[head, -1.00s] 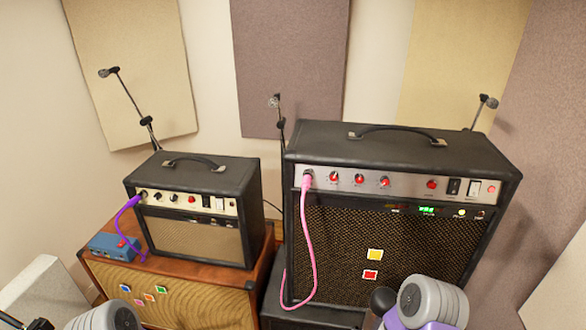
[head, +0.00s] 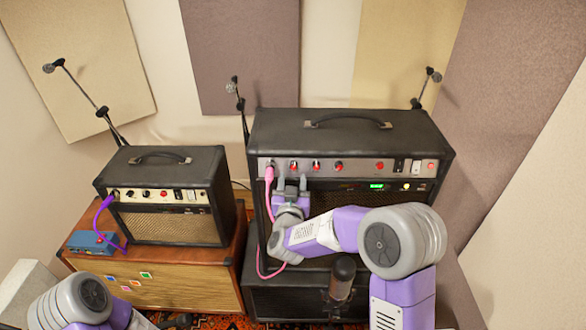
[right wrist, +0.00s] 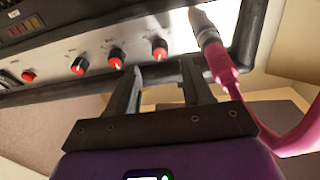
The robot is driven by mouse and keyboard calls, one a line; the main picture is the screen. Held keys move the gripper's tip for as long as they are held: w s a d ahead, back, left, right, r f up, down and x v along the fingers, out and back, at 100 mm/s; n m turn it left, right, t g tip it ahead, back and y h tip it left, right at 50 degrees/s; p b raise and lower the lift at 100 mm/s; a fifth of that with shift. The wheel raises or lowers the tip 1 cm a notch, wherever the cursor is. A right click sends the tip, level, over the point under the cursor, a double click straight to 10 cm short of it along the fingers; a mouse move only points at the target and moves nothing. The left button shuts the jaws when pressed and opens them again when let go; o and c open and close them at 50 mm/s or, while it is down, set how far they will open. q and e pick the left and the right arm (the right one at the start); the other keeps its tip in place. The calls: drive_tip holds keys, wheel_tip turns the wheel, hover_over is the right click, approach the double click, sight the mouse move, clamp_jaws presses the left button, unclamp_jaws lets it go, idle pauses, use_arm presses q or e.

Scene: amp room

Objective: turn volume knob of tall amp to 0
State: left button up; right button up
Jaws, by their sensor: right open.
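The tall amp (head: 345,130) stands at the right with a pale control panel along its top front. Several red-topped knobs line the panel: one (head: 294,166) nearest the pink plug, then another (head: 316,166) and a third (head: 339,166). My right gripper (head: 291,181) is open just below the panel, under the knob nearest the plug. In the right wrist view the open fingers (right wrist: 162,75) point at the panel, with that knob (right wrist: 160,48) just beyond the gap, seemingly untouched. Panel lettering is too small to read.
A pink cable (head: 269,185) hangs from the panel close beside my right gripper; it looms near the fingers in the wrist view (right wrist: 240,100). A microphone (head: 342,273) stands below my right arm. A smaller amp (head: 165,195) on a wooden cabinet (head: 150,270) is at left.

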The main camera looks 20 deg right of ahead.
sight(293, 167)
drive_tip(key=shift+x, duration=2.35)
clamp_jaws()
